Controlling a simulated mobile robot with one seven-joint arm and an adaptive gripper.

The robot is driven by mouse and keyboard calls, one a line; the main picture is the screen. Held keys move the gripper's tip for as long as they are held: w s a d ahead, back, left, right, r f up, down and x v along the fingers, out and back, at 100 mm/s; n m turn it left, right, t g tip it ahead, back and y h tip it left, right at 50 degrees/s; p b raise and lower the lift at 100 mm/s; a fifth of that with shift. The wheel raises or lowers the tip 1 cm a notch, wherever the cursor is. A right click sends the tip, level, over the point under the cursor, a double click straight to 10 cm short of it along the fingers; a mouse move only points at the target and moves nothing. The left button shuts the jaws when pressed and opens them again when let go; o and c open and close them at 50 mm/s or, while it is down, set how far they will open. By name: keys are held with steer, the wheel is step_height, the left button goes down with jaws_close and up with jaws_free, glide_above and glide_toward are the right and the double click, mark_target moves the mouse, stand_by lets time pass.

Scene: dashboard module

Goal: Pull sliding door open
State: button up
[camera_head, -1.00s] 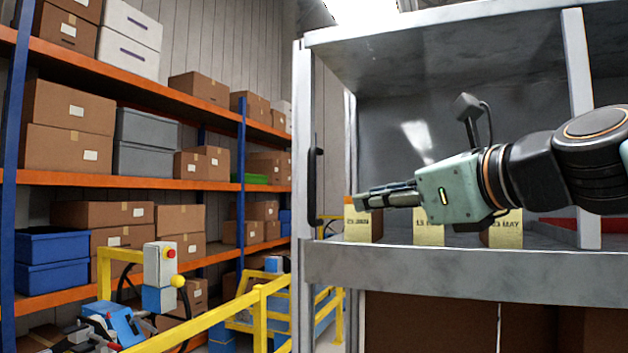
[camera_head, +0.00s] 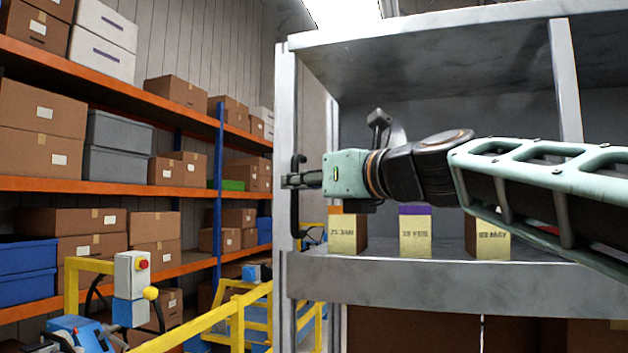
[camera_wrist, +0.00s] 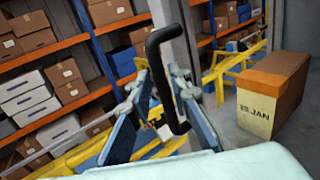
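The sliding door's black handle (camera_head: 296,205) is an upright bar on the grey metal frame post (camera_head: 287,130) at the left of the cabinet. In the wrist view the handle (camera_wrist: 153,52) runs between my two blue fingers. My gripper (camera_head: 287,181) is level with the middle of the handle in the head view. In the wrist view my gripper (camera_wrist: 160,95) is open, one finger on each side of the bar, with a gap showing. Whether a finger touches the bar I cannot tell. The door panel itself is hard to make out.
Boxes labelled 25 JAN (camera_head: 347,234), FEB (camera_head: 416,234) and MAY (camera_head: 492,238) stand on the cabinet shelf (camera_head: 450,280) below my arm. Yellow railings (camera_head: 215,318) stand at lower left. Orange racks (camera_head: 120,187) with cartons fill the left.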

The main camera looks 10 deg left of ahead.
steer(key=shift+x, duration=1)
steer(key=shift+c, duration=0.2)
jaws_close()
